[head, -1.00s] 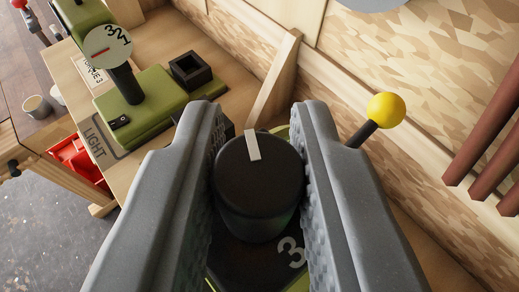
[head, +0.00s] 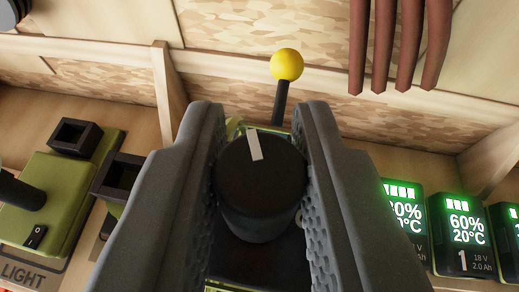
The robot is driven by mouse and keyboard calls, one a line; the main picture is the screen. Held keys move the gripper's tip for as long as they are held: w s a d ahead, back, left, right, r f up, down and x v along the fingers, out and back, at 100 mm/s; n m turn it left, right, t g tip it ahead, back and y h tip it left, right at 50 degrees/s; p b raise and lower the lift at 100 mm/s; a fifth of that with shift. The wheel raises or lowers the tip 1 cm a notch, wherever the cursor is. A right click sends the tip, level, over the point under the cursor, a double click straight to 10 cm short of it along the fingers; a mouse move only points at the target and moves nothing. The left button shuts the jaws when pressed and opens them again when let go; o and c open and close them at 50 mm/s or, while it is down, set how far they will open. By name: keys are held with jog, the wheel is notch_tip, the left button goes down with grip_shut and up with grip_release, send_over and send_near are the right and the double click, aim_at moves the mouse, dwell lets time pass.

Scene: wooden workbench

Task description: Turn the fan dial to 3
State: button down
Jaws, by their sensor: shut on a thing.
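The fan dial (head: 262,190) is a black round knob with a white pointer mark on its top. It stands between the two grey fingers of my gripper (head: 262,180), which is shut on it. The pointer mark points toward the top of the head view, leaning slightly left. The dial sits on a dark face (head: 255,268) whose numbers are hidden by the dial and the fingers. A lever with a yellow ball (head: 287,64) rises just behind the dial.
A green light unit (head: 60,185) with a rocker switch stands at the left. Batteries with lit green displays (head: 465,232) stand at the right. A wooden post (head: 169,85) and a rail lie behind. Dark red rods (head: 400,45) hang at the upper right.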

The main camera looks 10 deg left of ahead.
jog(key=shift+r+m+g+h+p, duration=0.15)
jog(key=shift+m+h+p, duration=0.4)
jog(key=shift+m+h, duration=1.2)
jog(key=shift+f+m+g+h+p, duration=0.15)
jog(key=shift+m+h+p, duration=0.35)
jog(key=shift+m+h, duration=1.2)
jog(key=shift+r+m+g+h+p, duration=0.1)
jog(key=shift+m+g+h+p, duration=0.15)
jog(key=shift+m+g+h, duration=0.5)
jog(key=shift+r+m+g+h+p, duration=0.1)
jog(key=shift+m+g+h+p, duration=0.2)
jog(key=shift+m+h, duration=0.65)
jog(key=shift+w+m+g+h+p, duration=0.1)
jog(key=shift+m+g+h+p, duration=0.6)
jog(key=shift+m+g+h, duration=0.75)
jog(key=shift+f+m+g+h+p, duration=0.1)
jog(key=shift+m+g+h+p, duration=0.3)
jog(key=shift+m+g+p, duration=0.4)
jog(key=shift+g, duration=0.3)
jog(key=shift+m+g+h+p, duration=0.3)
jog(key=shift+m+g+p, duration=0.2)
jog(key=shift+m+p, duration=0.1)
jog(key=m+g+p, duration=0.2)
jog(key=p, duration=0.3)
jog(key=shift+g+h, duration=0.4)
jog(key=shift+f+m+g+p, duration=0.1)
jog(key=shift+m+g+p, duration=0.7)
jog(key=shift+p, duration=0.65)
